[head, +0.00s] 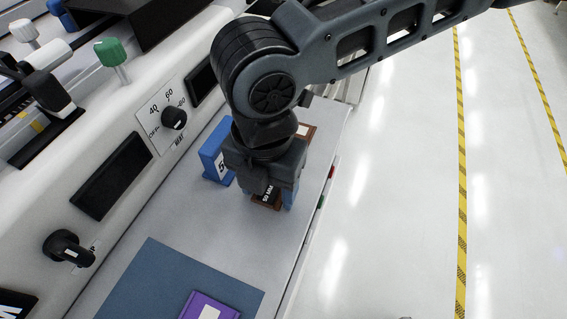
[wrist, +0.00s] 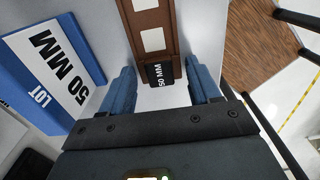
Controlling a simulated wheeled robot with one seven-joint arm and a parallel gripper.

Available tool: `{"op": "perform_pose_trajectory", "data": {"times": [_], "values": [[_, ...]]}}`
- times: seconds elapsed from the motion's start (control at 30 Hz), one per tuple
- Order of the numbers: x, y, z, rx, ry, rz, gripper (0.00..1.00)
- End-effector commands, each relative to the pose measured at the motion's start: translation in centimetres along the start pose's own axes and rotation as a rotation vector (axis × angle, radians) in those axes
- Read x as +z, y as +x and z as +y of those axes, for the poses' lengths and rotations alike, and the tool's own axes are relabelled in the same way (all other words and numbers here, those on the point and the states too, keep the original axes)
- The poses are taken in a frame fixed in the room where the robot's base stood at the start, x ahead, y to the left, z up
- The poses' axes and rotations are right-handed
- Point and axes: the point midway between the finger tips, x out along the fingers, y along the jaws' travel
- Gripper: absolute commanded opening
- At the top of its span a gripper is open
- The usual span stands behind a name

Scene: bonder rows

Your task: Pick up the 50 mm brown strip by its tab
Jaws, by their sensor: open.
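The brown strip (wrist: 150,30) has white squares along it and a dark tab at its near end that reads 50 MM (wrist: 160,73). It lies on the pale shelf, and part of it shows in the head view (head: 306,133) behind my arm. My gripper (wrist: 163,88) is open, with one blue finger on each side of the tab and a gap on both sides. In the head view my gripper (head: 268,200) points down over the tab, which shows between the fingers. I cannot tell the exact height of the fingertips over the shelf.
A blue block (head: 214,152) labelled LOT 50 MM stands just left of my gripper. A dark blue mat (head: 150,280) with a purple piece (head: 212,306) lies nearer. The machine's white front with a knob (head: 174,118) borders the shelf on the left; the floor is at right.

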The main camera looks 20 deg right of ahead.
Motion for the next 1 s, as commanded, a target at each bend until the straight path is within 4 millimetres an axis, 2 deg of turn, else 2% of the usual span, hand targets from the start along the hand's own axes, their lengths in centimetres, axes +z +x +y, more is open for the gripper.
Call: {"op": "perform_pose_trajectory", "data": {"times": [0.2,0.8,1.0], "values": [[0.00,0.02,0.02,0.001,0.000,0.000,0.60],[0.00,-0.02,0.02,0.001,0.000,0.000,0.02],[0.00,-0.03,0.02,0.001,0.000,0.000,0.01]]}}
